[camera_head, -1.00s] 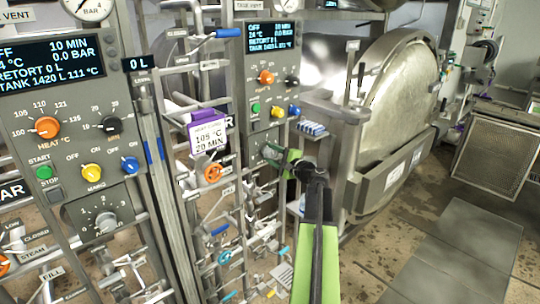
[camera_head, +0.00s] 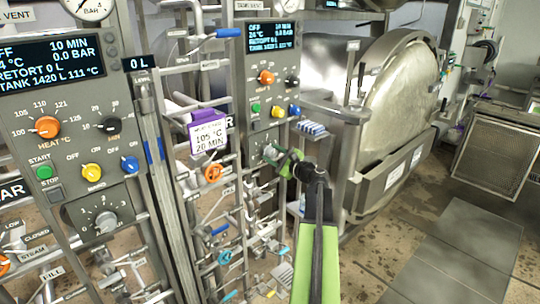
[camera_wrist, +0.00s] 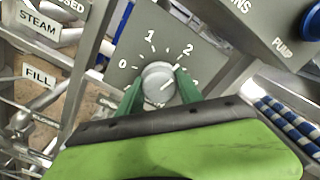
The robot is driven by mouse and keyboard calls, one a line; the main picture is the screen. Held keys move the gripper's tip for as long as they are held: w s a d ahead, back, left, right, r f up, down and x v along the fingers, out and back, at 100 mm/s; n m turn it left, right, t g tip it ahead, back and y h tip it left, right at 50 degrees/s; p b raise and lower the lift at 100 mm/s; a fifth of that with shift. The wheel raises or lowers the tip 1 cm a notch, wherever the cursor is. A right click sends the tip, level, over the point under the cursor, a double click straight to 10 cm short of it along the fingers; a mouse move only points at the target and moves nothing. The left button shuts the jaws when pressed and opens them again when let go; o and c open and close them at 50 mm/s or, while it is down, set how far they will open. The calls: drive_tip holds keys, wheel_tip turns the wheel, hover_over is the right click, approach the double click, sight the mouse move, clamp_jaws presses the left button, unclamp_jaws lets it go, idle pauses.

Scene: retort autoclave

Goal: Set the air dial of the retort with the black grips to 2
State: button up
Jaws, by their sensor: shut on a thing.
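In the wrist view, a grey round air dial (camera_wrist: 159,82) sits on a panel with a printed scale of 0, 1, 2 and a partly hidden last number. My gripper (camera_wrist: 158,92) has its two green fingers on either side of the dial and is shut on it. The dial's pointer is hard to make out; it seems to be towards the right side of the scale. In the head view my gripper (camera_head: 275,157) is at the lower part of the farther control panel (camera_head: 257,92), covering much of its dial.
The nearer panel has its own air dial (camera_head: 105,222). A large round retort door (camera_head: 402,95) stands behind my arm.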

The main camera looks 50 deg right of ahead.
drive_tip(key=o, duration=1.4)
drive_tip(key=shift+c, duration=0.2)
drive_tip(key=s+a, duration=0.1)
drive_tip(key=s, duration=1.6)
drive_tip(key=shift+s, duration=0.2)
drive_tip(key=shift+s+a, duration=0.1)
drive_tip(key=shift+a, duration=0.05)
